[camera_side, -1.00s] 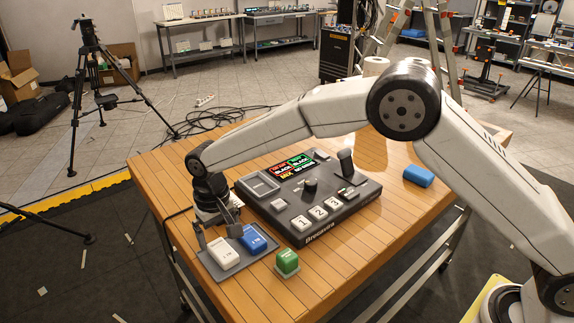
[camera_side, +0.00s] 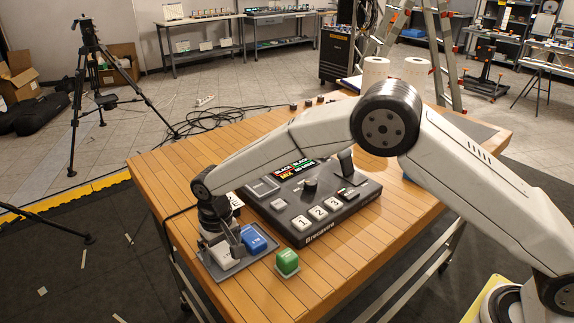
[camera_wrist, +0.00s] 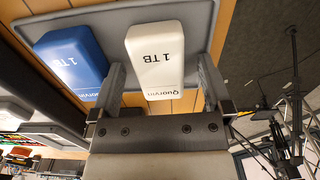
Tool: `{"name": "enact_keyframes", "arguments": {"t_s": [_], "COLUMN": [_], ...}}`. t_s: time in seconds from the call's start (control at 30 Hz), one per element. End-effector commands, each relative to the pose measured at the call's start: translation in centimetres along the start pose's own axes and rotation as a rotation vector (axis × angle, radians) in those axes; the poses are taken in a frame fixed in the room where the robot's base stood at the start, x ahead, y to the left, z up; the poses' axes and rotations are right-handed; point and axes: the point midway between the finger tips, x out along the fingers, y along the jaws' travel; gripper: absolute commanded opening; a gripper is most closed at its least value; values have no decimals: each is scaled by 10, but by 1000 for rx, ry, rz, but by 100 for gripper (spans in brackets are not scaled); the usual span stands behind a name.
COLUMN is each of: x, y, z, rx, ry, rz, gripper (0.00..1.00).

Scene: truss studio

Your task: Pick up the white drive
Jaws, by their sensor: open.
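The white drive (camera_wrist: 158,55), marked 1 TB, lies on a grey tray (camera_wrist: 110,14). In the side view the white drive (camera_side: 223,255) is partly covered by my gripper. The blue drive (camera_wrist: 72,62) lies beside it on the same tray, and also shows in the side view (camera_side: 254,241). My gripper (camera_wrist: 162,78) is open, with one finger on each side of the white drive. In the wrist view the left finger is in the gap between the two drives. I cannot tell whether the fingers touch the white drive.
A dark switcher console (camera_side: 318,207) stands just behind the tray on the wooden table (camera_side: 300,268). A green block (camera_side: 288,261) sits right of the tray. White rolls (camera_side: 417,72) stand at the back. The front table strip is clear.

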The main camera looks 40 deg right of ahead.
Motion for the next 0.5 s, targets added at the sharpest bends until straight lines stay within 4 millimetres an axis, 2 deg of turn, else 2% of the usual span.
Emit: {"name": "enact_keyframes", "arguments": {"t_s": [0.27,0.5], "x": [0,0], "y": [0,0], "z": [0,0], "rx": [0,0], "ry": [0,0], "rz": [0,0], "gripper": [100,24]}}
